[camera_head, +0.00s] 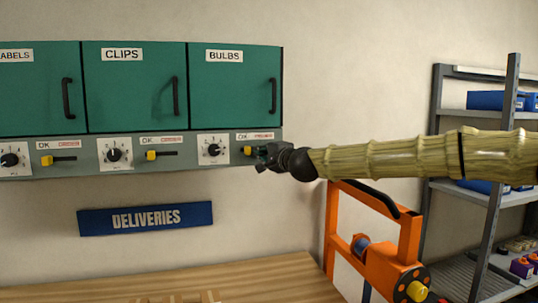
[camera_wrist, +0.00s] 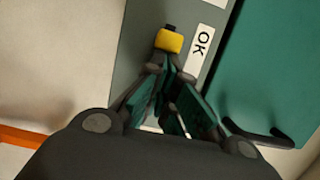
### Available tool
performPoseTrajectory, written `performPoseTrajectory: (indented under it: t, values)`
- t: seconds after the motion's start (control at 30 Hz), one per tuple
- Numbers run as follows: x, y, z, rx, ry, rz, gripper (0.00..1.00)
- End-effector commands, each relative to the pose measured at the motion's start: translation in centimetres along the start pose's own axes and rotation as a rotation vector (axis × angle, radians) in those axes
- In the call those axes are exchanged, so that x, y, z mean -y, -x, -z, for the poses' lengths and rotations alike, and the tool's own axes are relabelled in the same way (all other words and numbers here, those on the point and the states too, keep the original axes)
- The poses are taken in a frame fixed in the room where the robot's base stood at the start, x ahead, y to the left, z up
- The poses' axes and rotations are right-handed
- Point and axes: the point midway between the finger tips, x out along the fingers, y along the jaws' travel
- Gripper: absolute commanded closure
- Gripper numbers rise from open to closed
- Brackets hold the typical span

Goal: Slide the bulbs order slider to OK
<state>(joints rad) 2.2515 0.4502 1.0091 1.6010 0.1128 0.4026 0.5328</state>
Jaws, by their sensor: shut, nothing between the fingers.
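The bulbs order slider has a yellow knob (camera_head: 247,150) on the grey strip under the BULBS cabinet. The knob sits below the OK end of its label (camera_head: 255,136). In the wrist view the yellow knob (camera_wrist: 169,40) is beside the OK lettering (camera_wrist: 201,45), with a short dark piece showing just past it. My gripper (camera_head: 262,156) is shut and empty, just right of the knob at the strip. In the wrist view its fingertips (camera_wrist: 170,68) are close to the knob; I cannot tell whether they touch. The right part of the slot is hidden behind my gripper.
Dials (camera_head: 213,149) and two other yellow sliders (camera_head: 152,155) line the strip to the left. The BULBS door handle (camera_head: 273,96) juts out above. An orange frame (camera_head: 407,240) stands below my arm, a shelf rack (camera_head: 493,200) at right.

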Motion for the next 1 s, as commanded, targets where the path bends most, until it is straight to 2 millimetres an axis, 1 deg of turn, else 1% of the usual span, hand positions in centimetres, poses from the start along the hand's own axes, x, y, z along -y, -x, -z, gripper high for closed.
performPoseTrajectory:
  t: [0.2, 0.33, 0.47, 0.63, 0.67, 1.0]
  values:
    - [0.1, 0.0, 0.0, 0.001, 0.000, 0.000, 1.00]
    - [0.0, 0.2, 0.5, -0.001, 0.000, 0.001, 1.00]
    - [-0.1, 0.7, 2.0, -0.003, -0.001, 0.002, 1.00]
    - [-0.2, 1.6, 4.3, -0.003, -0.001, 0.002, 1.00]
    - [-0.1, 2.2, 4.0, -0.001, 0.000, 0.002, 1.00]
    - [-0.2, 7.3, 3.7, 0.002, -0.001, 0.002, 1.00]
